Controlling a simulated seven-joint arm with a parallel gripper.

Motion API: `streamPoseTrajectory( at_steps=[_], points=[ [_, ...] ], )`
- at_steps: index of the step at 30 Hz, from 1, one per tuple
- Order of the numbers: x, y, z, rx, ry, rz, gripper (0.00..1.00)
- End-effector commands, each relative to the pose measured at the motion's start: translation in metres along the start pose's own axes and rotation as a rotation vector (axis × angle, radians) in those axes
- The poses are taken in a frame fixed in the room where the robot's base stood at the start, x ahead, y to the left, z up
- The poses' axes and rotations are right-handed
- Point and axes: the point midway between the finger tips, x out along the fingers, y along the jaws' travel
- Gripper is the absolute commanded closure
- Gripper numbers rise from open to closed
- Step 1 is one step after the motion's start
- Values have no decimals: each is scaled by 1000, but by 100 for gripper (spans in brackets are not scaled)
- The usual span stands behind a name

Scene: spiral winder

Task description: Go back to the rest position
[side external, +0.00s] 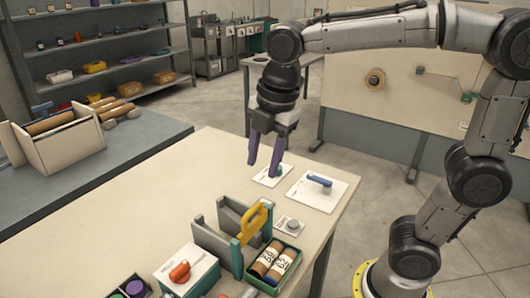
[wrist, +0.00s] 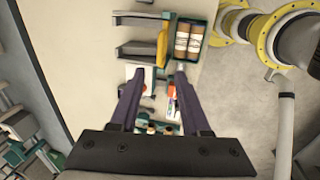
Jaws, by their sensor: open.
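My gripper (side external: 263,165) hangs above the far part of the cream table (side external: 130,210), with its two purple fingers apart and nothing between them. The spiral winder (side external: 238,228), with grey upright plates and a yellow handle (side external: 253,222), stands at the table's near right. A green tray (side external: 298,262) beside it holds two brown rolls (side external: 282,263) with white labels.
A white plate with a blue lever (side external: 320,182) and a small plate with a grey knob (side external: 292,224) lie near the right edge. A box with an orange handle (side external: 180,271) and a dark tray (side external: 116,294) are in front. The table's left half is clear.

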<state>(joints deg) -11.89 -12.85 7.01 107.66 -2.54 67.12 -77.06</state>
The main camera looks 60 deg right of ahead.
Motion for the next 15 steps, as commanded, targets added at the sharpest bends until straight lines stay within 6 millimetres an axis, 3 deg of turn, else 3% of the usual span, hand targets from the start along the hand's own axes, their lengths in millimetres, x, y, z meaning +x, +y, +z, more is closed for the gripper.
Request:
streamPoseTrajectory(
  at_steps=[5, 15],
  points=[
    [-14, 0, 0, 0, 0, 1, 53],
    [-15, 0, 0, 1, 0, 0, 53]
  ],
)
